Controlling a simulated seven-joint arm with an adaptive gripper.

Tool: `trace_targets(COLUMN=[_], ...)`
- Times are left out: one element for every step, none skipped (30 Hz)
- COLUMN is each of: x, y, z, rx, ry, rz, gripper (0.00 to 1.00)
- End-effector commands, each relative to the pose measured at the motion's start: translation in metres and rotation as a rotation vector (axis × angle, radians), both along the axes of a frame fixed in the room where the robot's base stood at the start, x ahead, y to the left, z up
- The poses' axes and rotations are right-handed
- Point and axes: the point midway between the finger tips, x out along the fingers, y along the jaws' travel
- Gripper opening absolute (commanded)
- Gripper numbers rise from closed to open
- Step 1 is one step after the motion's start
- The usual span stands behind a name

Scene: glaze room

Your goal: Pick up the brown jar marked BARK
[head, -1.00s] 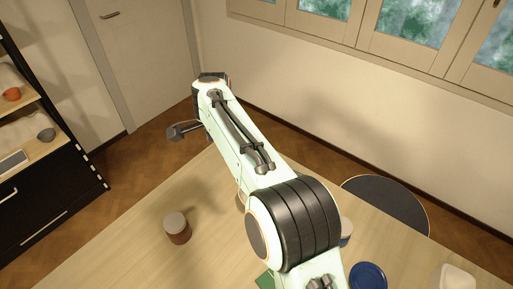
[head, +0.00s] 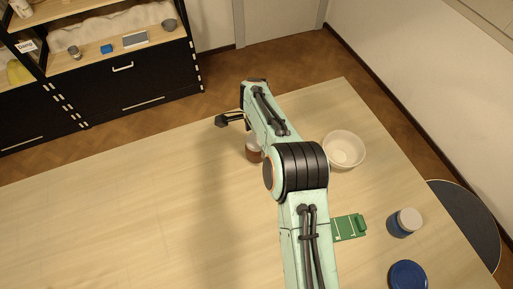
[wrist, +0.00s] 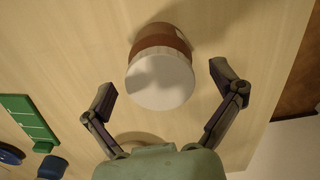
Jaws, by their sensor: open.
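A brown jar (head: 254,155) with a pale lid stands on the table, partly hidden behind my arm in the head view. In the wrist view the brown jar (wrist: 158,37) is seen from above, its white lid toward me; a pale patch shows at its edge, but no lettering is readable. My gripper (wrist: 162,80) is open, with one finger on each side of the lid and clear gaps between; nothing is held. In the head view only a dark part of my gripper (head: 233,120) shows beyond the arm.
Right of my arm are a white bowl (head: 343,150), a green card-like item (head: 348,227), a blue jar with a pale lid (head: 401,225) and a round blue item (head: 408,274). The table's left side (head: 110,220) is clear. Shelves (head: 120,40) stand behind.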

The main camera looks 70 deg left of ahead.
Motion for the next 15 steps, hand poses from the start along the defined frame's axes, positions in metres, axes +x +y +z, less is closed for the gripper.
trace_targets(x=[0.0001, 0.0001, 0.0002, 0.0002, 0.0002, 0.0003, 0.0003, 0.0003, 0.0003, 0.0003, 0.0003, 0.0003, 0.0003, 0.0004, 0.0004], y=[0.0, 0.0, 0.0, 0.0, 0.0, 0.0, 0.0, 0.0, 0.0, 0.0, -0.0001, -0.0001, -0.0001, 0.0001, 0.0001], z=[0.0001, 0.0002, 0.0003, 0.0003, 0.0004, 0.0004, 0.0005, 0.0005, 0.0005, 0.0004, 0.0003, 0.0002, 0.0002, 0.0005, 0.0004], rx=[0.0, 0.0, 0.0, 0.0, 0.0, 0.0, 0.0, 0.0, 0.0, 0.0, 0.0, 0.0, 0.0, 0.001, 0.001], ry=[0.0, 0.0, 0.0, 0.0, 0.0, 0.0, 0.0, 0.0, 0.0, 0.0, 0.0, 0.0, 0.0, -0.001, -0.001], rz=[0.0, 0.0, 0.0, 0.0, 0.0, 0.0, 0.0, 0.0, 0.0, 0.0, 0.0, 0.0, 0.0, 0.0, 0.0], gripper=[0.93, 0.93, 0.89, 0.8, 0.71, 0.58, 0.49, 0.39, 0.27, 0.19, 0.19, 0.19, 0.18, 0.18, 0.18])
